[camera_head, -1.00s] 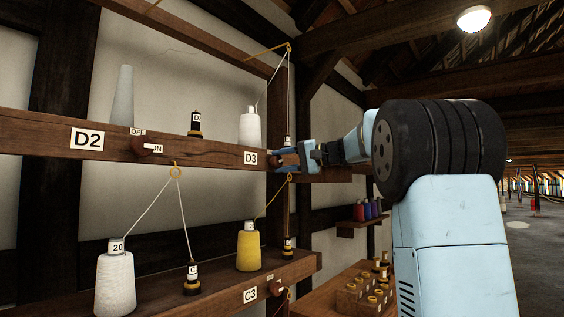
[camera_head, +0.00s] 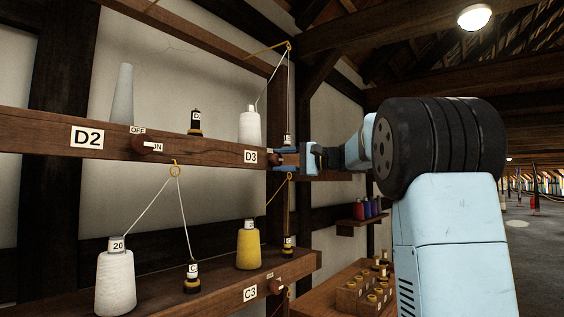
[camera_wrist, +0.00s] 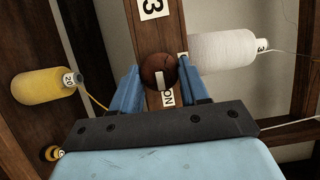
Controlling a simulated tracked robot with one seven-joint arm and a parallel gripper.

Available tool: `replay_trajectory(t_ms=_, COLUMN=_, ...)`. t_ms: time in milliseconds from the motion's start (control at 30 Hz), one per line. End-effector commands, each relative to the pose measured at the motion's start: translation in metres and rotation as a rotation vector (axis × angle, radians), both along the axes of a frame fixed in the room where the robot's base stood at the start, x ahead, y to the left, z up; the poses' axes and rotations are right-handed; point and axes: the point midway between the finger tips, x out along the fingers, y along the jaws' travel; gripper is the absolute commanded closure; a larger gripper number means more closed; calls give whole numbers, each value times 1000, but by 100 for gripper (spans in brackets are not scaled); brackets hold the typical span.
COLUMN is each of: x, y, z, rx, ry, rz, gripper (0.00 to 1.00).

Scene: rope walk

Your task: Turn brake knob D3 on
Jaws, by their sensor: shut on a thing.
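Brake knob D3 (camera_wrist: 158,72) is a round dark reddish-brown knob on the wooden rail, between my two blue fingers in the wrist view. A narrow white mark on it points down in that view, towards the ON label (camera_wrist: 169,97). Part of another white label (camera_wrist: 183,57) shows beside the knob, mostly hidden. The D3 plate (camera_head: 251,157) is on the rail just left of my gripper (camera_head: 286,159) in the head view. My gripper is shut on the knob, one finger on each side. In the head view my fingers hide most of the knob.
A white cone (camera_head: 250,127) stands on the rail above the D3 plate, with thread running up to a guide. A yellow cone (camera_head: 248,246) stands on the lower shelf. The D2 knob (camera_head: 143,145) is further left. A crate of small spools (camera_head: 368,292) is below right.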

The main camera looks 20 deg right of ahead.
Motion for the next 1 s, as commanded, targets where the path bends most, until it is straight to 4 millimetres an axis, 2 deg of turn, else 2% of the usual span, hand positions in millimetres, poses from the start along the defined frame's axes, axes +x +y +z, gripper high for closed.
replay_trajectory(t_ms=67, x=1, y=-2, z=-4, rx=-2, ry=8, rz=-3, gripper=86)
replay_trajectory(t_ms=100, x=1, y=-2, z=-5, rx=-2, ry=8, rz=-3, gripper=55)
replay_trajectory(t_ms=333, x=1, y=-2, z=-3, rx=-2, ry=5, rz=-2, gripper=33)
replay_trajectory(t_ms=667, x=-1, y=-4, z=-2, rx=-2, ry=2, rz=-1, gripper=31)
replay_trajectory(t_ms=867, x=-14, y=-25, z=-2, rx=-1, ry=2, rz=-4, gripper=31)
replay_trajectory(t_ms=1000, x=-28, y=-48, z=-2, rx=-2, ry=3, rz=-5, gripper=31)
